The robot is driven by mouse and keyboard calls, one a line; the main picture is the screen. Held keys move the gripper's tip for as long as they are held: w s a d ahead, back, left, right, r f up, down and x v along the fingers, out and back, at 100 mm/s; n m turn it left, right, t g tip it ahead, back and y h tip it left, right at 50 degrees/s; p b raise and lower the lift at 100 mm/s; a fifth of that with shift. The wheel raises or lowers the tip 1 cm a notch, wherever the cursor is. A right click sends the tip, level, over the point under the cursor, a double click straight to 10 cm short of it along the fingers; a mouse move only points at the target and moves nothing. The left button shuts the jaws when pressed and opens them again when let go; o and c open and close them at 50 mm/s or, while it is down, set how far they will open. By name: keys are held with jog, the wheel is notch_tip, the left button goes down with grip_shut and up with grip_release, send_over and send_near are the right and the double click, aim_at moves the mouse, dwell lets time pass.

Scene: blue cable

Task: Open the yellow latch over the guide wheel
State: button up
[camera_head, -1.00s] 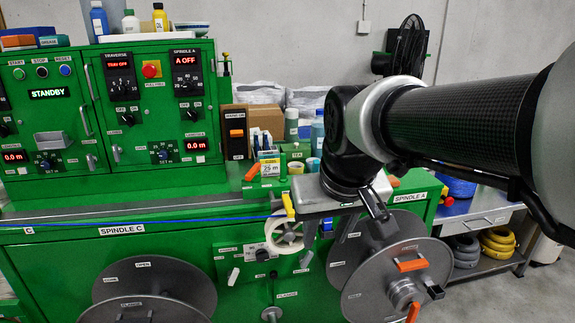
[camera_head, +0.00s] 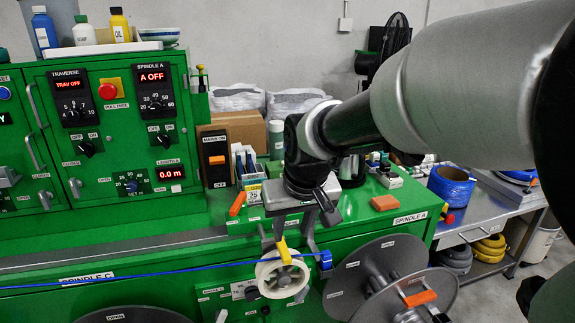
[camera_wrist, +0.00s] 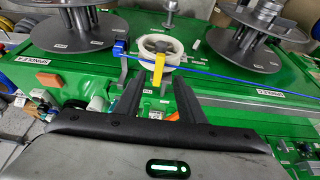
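The yellow latch (camera_head: 284,250) lies over the top of the white guide wheel (camera_head: 283,278) on the front of the green machine. In the wrist view the yellow latch (camera_wrist: 159,68) stands upright in front of the pale guide wheel (camera_wrist: 152,47). My gripper (camera_wrist: 158,84) is open, its two dark fingers to either side of the latch's lower end in the picture, with gaps on both sides. In the head view my gripper (camera_head: 292,226) points down close to the latch; contact cannot be made out. The blue cable (camera_head: 170,270) runs to the wheel.
A blue block (camera_head: 325,260) sits just right of the wheel. Grey spools (camera_head: 385,275) stand to the right and lower left. Small boxes (camera_head: 250,185) and an orange block (camera_head: 385,202) are on the ledge behind. A metal side table (camera_head: 470,225) is at right.

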aim_at(286, 254)
jog(key=x, duration=1.1)
jog(key=shift+w+b, duration=0.15)
jog(key=shift+b, duration=0.2)
grip_shut()
